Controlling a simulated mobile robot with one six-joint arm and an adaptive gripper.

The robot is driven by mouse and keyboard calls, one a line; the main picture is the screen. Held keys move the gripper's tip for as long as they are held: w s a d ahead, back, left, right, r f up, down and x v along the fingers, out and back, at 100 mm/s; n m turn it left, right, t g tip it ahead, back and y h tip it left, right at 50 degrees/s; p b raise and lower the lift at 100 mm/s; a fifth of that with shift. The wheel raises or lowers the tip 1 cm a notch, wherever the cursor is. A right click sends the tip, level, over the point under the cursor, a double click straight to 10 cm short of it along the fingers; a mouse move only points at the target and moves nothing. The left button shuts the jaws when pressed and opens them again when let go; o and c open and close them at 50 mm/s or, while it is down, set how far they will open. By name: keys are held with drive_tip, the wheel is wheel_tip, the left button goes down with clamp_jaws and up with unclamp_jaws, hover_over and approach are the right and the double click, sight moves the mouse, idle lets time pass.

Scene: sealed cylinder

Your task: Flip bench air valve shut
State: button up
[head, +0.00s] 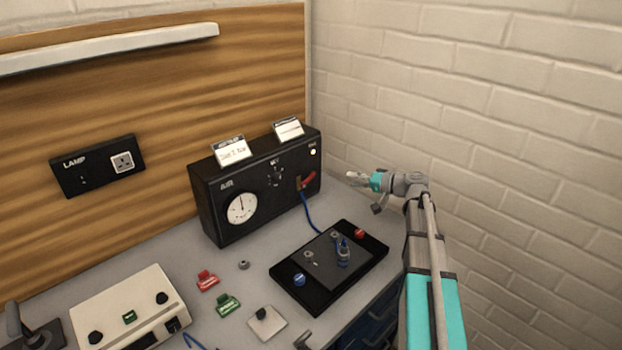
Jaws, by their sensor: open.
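The black air unit (258,190) stands on the bench against the wooden back panel. It carries a white round gauge (242,207) under the word AIR, and its needle points near the top. A red valve lever (307,181) sits at the right end of its front face. The lever slants up to the right, and a blue hose (308,215) runs down from just below it. My gripper (350,178) is open and empty, to the right of the lever and apart from it, its fingers pointing left.
A black tray (284,276) with a blue fitting (343,250) and a red and a blue knob lies below my gripper. Red (207,280) and green (228,304) parts lie on the bench. A cream box (130,312) stands at left. A brick wall (500,150) rises at right.

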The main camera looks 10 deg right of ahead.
sight(313, 176)
drive_tip(key=shift+w+a, duration=0.1)
drive_tip(key=shift+a, duration=0.2)
drive_tip(key=b+x, duration=0.2)
drive_tip(key=x, duration=1.1)
drive_tip(key=shift+a, duration=0.25)
clamp_jaws()
